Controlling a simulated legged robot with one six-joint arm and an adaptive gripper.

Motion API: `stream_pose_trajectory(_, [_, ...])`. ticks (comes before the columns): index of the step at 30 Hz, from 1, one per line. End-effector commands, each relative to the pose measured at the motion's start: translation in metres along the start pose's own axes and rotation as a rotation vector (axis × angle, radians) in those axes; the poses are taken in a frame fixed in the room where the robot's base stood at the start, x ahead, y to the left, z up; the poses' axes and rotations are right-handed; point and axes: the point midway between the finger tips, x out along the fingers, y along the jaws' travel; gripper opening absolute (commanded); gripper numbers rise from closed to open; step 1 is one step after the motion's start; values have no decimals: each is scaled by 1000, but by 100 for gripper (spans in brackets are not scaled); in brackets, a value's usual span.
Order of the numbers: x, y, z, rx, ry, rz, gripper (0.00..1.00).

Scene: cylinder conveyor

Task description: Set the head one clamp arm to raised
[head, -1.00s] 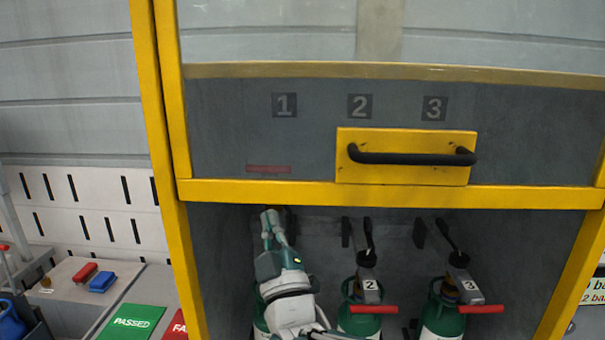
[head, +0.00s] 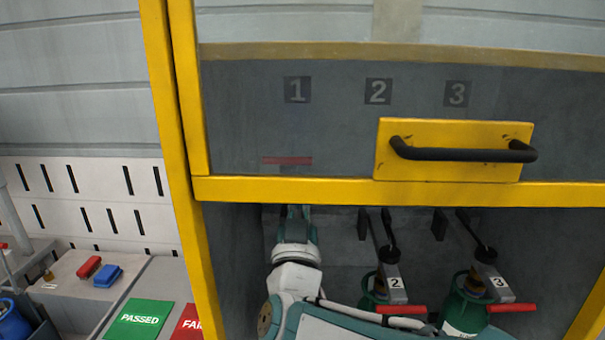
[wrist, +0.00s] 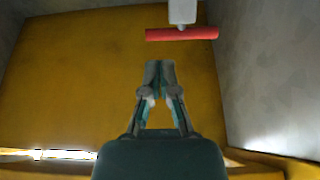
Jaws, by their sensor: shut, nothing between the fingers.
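My gripper (head: 293,213) reaches under the yellow-framed front into station 1; its fingertips are partly hidden behind the frame's lower bar. In the wrist view my gripper (wrist: 160,72) has its fingers together, with nothing between them. A red bar (wrist: 181,34) on a whitish block lies just beyond the fingertips, apart from them in the picture. In the head view a dim red bar (head: 287,161) shows through the dark panel below the number 1, level; it seems to be the head one clamp arm. My arm hides the cylinder below it.
Head two (head: 391,285) and head three (head: 492,280) have red bars set low over green cylinders, with black levers above. The yellow frame bar (head: 330,191) and black handle (head: 462,154) cross in front. A green PASSED pad (head: 138,321) lies left.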

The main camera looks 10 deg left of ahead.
Motion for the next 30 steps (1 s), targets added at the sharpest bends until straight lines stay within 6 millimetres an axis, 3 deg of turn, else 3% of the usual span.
stream_pose_trajectory(3, [23,1,0,-1,1,3,0])
stream_pose_trajectory(9, [49,3,0,0,0,2,0])
stream_pose_trajectory(23, [57,0,0,-1,1,0,0])
stream_pose_trajectory(30, [84,1,-7,-1,1,2,0])
